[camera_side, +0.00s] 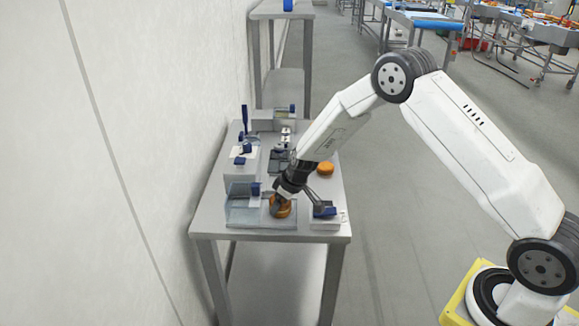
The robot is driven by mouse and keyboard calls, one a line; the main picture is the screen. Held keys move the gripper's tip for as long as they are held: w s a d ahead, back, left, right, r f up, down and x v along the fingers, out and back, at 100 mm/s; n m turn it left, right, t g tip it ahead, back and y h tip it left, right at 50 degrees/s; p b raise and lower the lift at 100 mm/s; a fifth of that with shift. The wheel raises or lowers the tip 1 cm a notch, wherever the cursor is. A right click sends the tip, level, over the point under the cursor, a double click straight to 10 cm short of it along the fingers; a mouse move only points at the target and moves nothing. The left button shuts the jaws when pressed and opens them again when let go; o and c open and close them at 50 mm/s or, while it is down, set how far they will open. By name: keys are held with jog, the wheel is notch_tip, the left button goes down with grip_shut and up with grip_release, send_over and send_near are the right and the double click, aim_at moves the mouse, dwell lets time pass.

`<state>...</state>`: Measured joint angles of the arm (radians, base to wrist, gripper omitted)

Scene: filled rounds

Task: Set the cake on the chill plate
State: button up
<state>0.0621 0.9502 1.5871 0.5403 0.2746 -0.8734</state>
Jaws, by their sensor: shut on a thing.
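A round orange-brown cake (286,212) is in my gripper (281,203), whose dark jaws come down over it from above and hide its upper part. The cake shows at the right part of a flat grey-blue plate (245,219), which looks like the chill plate, near the front of the table. I cannot tell whether the cake's underside touches the plate.
A second orange-brown round (326,168) sits farther back on the grey table (215,222). A grey box with blue parts (240,172) stands left, by the white wall. A small device with a blue top (325,218) stands close right of the cake.

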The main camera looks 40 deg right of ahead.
jog(key=shift+f, duration=0.1)
jog(key=o, duration=0.5)
jog(key=shift+r, duration=0.2)
jog(key=shift+v, duration=5.95)
jog(key=s+r+m, duration=0.1)
jog(key=s, duration=0.6)
jog(key=s+a+r+m+g+h, duration=0.1)
jog(key=s, duration=0.7)
jog(key=s+a+r+m, duration=0.1)
jog(key=s, duration=0.7)
jog(key=shift+s+a+m+g, duration=0.1)
jog(key=shift+a+m+g, duration=0.1)
jog(key=shift+m+g, duration=0.1)
